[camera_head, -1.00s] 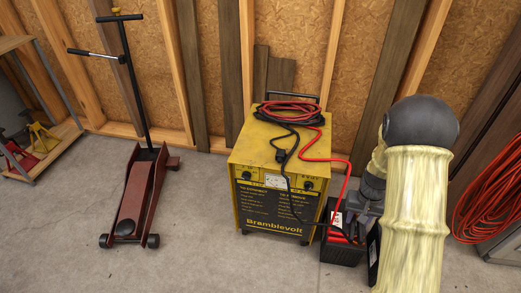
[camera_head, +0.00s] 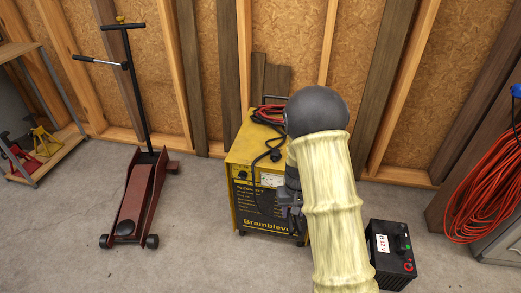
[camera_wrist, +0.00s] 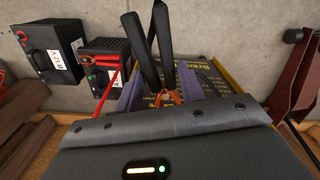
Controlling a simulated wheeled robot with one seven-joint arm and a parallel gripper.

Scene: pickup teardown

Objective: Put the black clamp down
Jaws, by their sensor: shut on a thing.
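The black clamp (camera_wrist: 146,48) is between the two grey fingers of my gripper (camera_wrist: 160,88) in the wrist view. Its long black handles point away from my wrist and its copper-coloured jaws face me. My gripper is shut on it, in front of the yellow Bramblevolt charger (camera_head: 253,190); the charger also shows behind the clamp in the wrist view (camera_wrist: 218,76). In the head view my arm hides most of the gripper and the clamp. A red clamp (camera_wrist: 101,60) sits on a black battery (camera_wrist: 114,47) beside the charger.
A second black battery (camera_head: 389,244) stands on the floor to the right, also in the wrist view (camera_wrist: 47,50). Black and red cables (camera_head: 268,135) lie on the charger. A red floor jack (camera_head: 133,200) stands left, with bare concrete between. A red cord coil (camera_head: 480,200) hangs right.

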